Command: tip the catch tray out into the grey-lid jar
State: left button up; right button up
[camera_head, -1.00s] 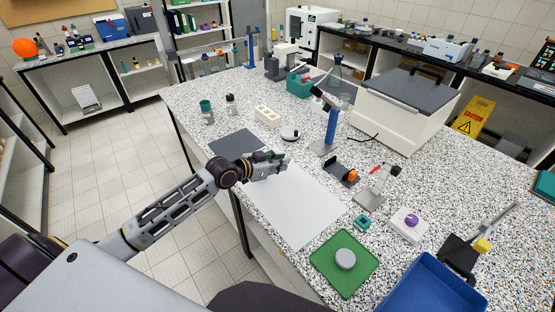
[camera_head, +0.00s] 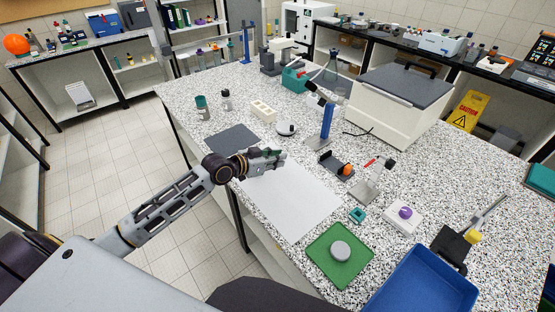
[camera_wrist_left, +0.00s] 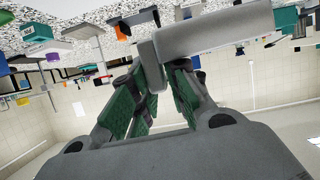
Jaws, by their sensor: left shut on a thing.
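My left gripper (camera_head: 265,158) is over the near edge of the white sheet (camera_head: 296,200), close to the dark grey mat (camera_head: 233,139). In the left wrist view its green-padded fingers (camera_wrist_left: 160,85) are shut on the tab of a pale grey, rounded piece (camera_wrist_left: 215,30), which looks like the catch tray. Its inside and contents are hidden. A grey round top (camera_head: 341,250), perhaps the grey-lid jar or its lid, is on the green mat (camera_head: 334,275) at the front. The gripper is well apart from it. My right gripper is out of view.
A blue tray (camera_head: 385,290) lies right of the green mat. A blue-post stand (camera_head: 327,122), a black holder with an orange knob (camera_head: 335,166) and a white box with a purple knob (camera_head: 402,217) stand beyond the sheet. The sheet is clear.

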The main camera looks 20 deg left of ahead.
pick_arm(q)
jog(key=shift+w+a+r+n+h, duration=0.2)
jog(key=shift+a+n, duration=0.1)
jog(key=shift+a, duration=0.1)
jog(key=shift+w+a+r+n+h, duration=0.1)
jog(key=shift+a+n+h, duration=0.1)
jog(key=shift+a+n, duration=0.15)
jog(key=shift+w+a+n+h+b, duration=0.15)
jog(key=shift+a+n+h+b, duration=0.15)
jog(key=shift+a+n+b, duration=0.25)
jog(key=a+b, duration=0.1)
jog(key=n+h+b, duration=0.1)
jog(key=b, duration=0.1)
jog(key=shift+w+a+r, duration=0.2)
jog(key=shift+w+a, duration=0.15)
jog(key=shift+a, duration=0.05)
jog(key=shift+w+a+r+n+h, duration=0.15)
jog(key=shift+a+r+n+h, duration=0.25)
jog(key=shift+a+r+n, duration=0.25)
jog(key=shift+w+a+r+n+h, duration=0.15)
jog(key=shift+a+r+n+h, duration=0.25)
jog(key=shift+n, duration=0.35)
jog(key=w+a+n+t+h+b, duration=0.2)
jog(key=w+a+n+t+b, duration=0.1)
jog(key=a+n, duration=0.5)
jog(key=shift+a+r+n+t+b, duration=0.3)
jog(key=shift+n+t+b, duration=0.75)
jog(key=shift+n, duration=0.85)
